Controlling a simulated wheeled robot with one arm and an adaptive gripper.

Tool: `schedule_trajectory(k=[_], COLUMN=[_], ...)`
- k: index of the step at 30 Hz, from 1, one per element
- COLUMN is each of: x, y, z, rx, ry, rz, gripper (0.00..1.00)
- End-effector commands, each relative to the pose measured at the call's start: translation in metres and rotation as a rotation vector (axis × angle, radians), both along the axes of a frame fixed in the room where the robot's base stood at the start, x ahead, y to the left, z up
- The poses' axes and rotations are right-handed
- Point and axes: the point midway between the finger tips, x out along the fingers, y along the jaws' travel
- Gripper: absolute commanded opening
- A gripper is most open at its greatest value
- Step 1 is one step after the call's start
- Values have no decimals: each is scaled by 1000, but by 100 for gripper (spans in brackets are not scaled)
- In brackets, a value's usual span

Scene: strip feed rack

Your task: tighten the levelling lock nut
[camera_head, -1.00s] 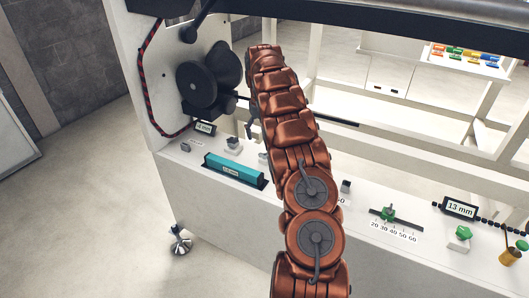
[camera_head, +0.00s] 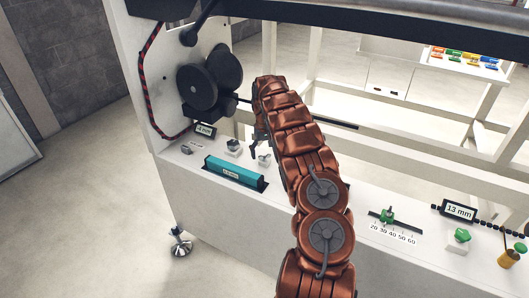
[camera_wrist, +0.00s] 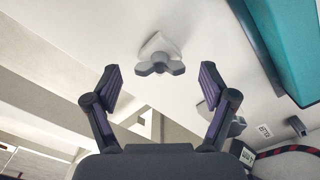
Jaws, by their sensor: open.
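A grey wing-shaped nut (camera_wrist: 160,68) on a pale base stands on the white panel, ahead of my gripper (camera_wrist: 160,88) in the wrist view. No label on it can be read, so I cannot confirm it is the levelling lock nut. The two dark fingers are apart, one either side of it in the picture, with nothing between them; they do not appear to touch it. In the head view what looks like the same nut (camera_head: 264,160) shows beside my arm, right of the teal bar. My gripper is mostly hidden there behind my own arm.
The teal bar (camera_head: 234,171) lies close by on the panel, also in the wrist view (camera_wrist: 291,45). A second grey knob (camera_head: 233,147) and a 4 mm display (camera_head: 204,130) sit behind it. Black round wheels (camera_head: 197,87) and a thin dark rod (camera_head: 330,121) are above.

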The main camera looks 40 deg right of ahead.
Motion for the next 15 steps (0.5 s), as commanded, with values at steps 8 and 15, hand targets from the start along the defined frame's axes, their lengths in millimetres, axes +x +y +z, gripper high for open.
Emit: schedule_trajectory(k=[8,15], x=[0,0], y=[0,0], z=[-1,-1], rx=[0,0], ry=[0,0], rz=[0,0], gripper=[81,56])
